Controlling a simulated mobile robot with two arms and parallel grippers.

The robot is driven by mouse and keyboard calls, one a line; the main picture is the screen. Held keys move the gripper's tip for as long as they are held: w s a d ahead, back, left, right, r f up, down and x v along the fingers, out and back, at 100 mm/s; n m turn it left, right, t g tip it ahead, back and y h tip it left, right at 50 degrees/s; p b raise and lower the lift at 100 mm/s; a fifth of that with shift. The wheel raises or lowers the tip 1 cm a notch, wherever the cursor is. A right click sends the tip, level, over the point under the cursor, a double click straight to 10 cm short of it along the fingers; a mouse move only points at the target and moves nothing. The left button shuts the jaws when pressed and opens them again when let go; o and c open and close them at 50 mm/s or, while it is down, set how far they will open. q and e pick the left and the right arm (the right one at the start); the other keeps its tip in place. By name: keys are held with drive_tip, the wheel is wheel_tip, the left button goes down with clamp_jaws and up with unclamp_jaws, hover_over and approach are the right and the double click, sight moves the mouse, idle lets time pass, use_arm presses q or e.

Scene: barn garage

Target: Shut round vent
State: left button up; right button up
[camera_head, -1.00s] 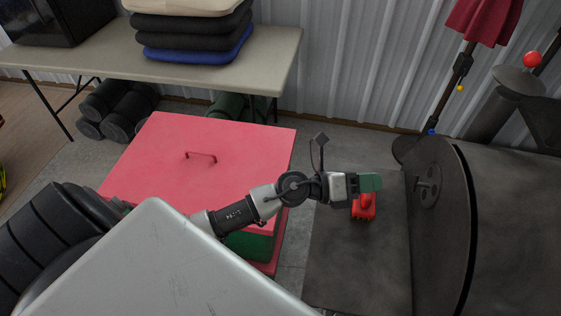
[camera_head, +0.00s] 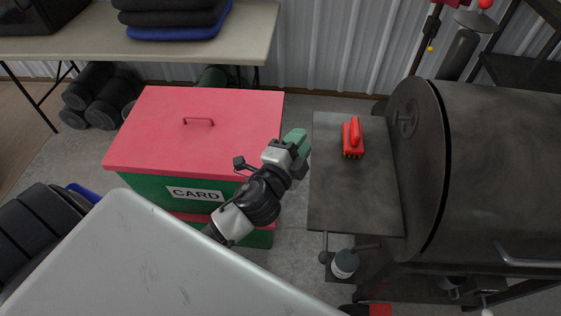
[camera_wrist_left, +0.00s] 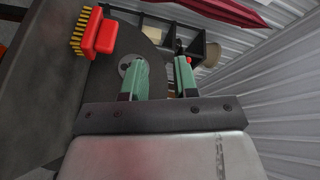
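The round vent (camera_head: 404,119) is a dark disc on the left end of the black barrel grill (camera_head: 495,165). I see it at a steep angle in the head view, and cannot tell how far open it is. In the left wrist view the vent (camera_wrist_left: 126,68) lies beyond the fingers, partly hidden by the left-hand one. My left gripper (camera_head: 297,141) has green fingertips and is by the left edge of the grill's side shelf, apart from the vent. In the left wrist view the gripper (camera_wrist_left: 162,80) is open and empty. My right gripper is not in view.
A red brush (camera_head: 353,139) lies on the dark side shelf (camera_head: 352,195), between my left gripper and the vent. A green box with a red lid (camera_head: 180,145) stands left of the gripper. A folding table (camera_head: 90,45) stands behind it.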

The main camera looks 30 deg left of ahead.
use_arm(q)
drive_tip(key=s+a+f+n+g+y, duration=0.1)
drive_tip(key=n, duration=0.1)
drive_tip(key=s+a+f+n+g+y, duration=0.1)
drive_tip(key=shift+s+f+n, duration=0.3)
drive_tip(key=shift+s+n, duration=0.05)
drive_tip(key=shift+n, duration=0.05)
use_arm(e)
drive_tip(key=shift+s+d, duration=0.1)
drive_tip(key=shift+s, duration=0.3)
